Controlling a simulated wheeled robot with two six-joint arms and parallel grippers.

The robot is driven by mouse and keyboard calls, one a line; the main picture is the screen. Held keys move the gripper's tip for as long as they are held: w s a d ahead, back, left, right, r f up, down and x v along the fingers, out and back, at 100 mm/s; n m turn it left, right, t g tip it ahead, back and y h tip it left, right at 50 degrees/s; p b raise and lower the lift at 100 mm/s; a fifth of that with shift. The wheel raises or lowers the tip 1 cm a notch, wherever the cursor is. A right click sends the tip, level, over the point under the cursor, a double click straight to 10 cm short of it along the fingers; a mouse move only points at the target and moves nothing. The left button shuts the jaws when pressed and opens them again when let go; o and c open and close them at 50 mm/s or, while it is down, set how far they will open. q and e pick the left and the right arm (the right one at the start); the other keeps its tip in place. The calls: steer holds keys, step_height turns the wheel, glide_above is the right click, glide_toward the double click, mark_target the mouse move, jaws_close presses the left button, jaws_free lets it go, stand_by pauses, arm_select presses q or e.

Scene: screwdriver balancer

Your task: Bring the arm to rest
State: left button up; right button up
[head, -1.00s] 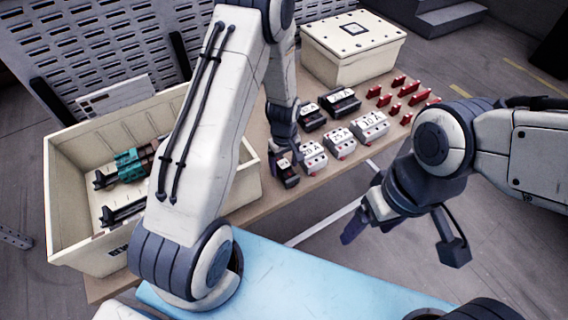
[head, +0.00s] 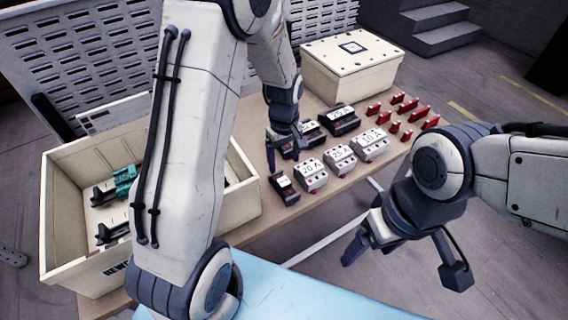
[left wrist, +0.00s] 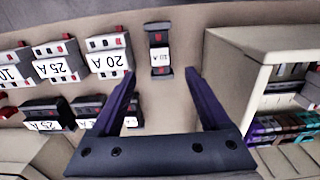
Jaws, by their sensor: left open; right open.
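My left gripper (head: 284,152) is open and empty above the table, just behind a small black module (head: 284,188). In the left wrist view the open fingers (left wrist: 161,78) point toward that module (left wrist: 160,50), with bare table between them. The module stands apart from the fingers, left of the white breaker marked 20 (head: 311,175). My right gripper (head: 405,264) is open and empty, in front of the table's right part and over the floor.
More white breakers (head: 341,158) and black breakers (head: 339,120) stand in rows. Red pieces (head: 409,106) lie at right. A lidded box (head: 350,75) is at the back. An open crate (head: 55,225) at left holds teal-and-black tools (head: 125,182). A blue surface (head: 300,297) is in front.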

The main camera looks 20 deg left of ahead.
stand_by(0.4)
arm_select(q)
steer(key=s+d+r+m, duration=0.4)
steer(key=s+m, duration=0.2)
steer(key=s, duration=0.2)
steer(key=s+d+r+m, duration=0.5)
steer(key=s+m, duration=0.1)
steer(key=s, duration=0.1)
steer(key=s+d+r+m+h, duration=0.1)
steer(key=s+d+r+m, duration=0.3)
steer(key=s, duration=0.4)
steer(key=shift+s+d+r+m, duration=0.3)
steer(key=shift+d+m, duration=0.1)
steer(key=shift+m, duration=0.5)
